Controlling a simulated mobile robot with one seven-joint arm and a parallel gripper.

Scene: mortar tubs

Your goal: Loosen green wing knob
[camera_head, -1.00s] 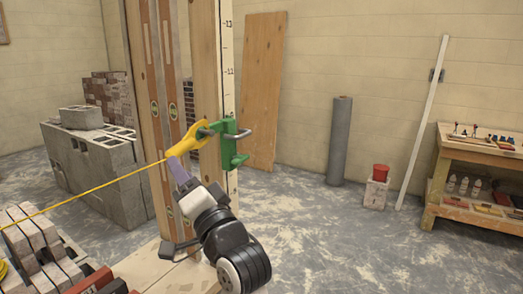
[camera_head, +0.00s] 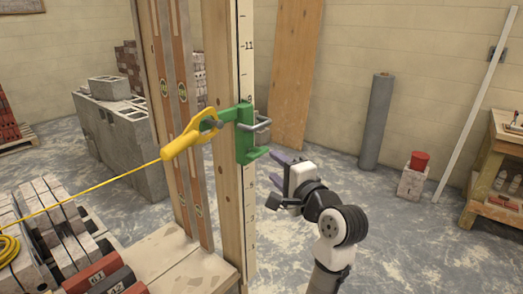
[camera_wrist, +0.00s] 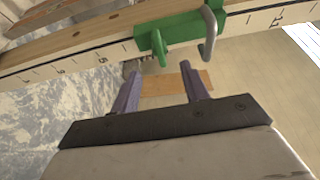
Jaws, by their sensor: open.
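A green clamp (camera_head: 245,140) sits on the upright wooden post with the black-marked scale (camera_head: 246,60). A grey bent rod (camera_head: 262,124) sticks out from its right side. A yellow line block (camera_head: 186,137) hangs on the clamp's left, with a yellow string running left. In the wrist view the green clamp (camera_wrist: 185,32) lies across the top, with a small green wing-shaped knob (camera_wrist: 159,47) below its left part. My gripper (camera_head: 275,167) is to the lower right of the clamp, apart from it. Its two purple fingers (camera_wrist: 163,84) are open and empty, pointing towards the clamp in the wrist view.
Two levels (camera_head: 175,100) stand left of the post. Bricks (camera_head: 62,222) lie at the lower left. Grey blocks (camera_head: 118,140) are behind. The floor right of the post is open.

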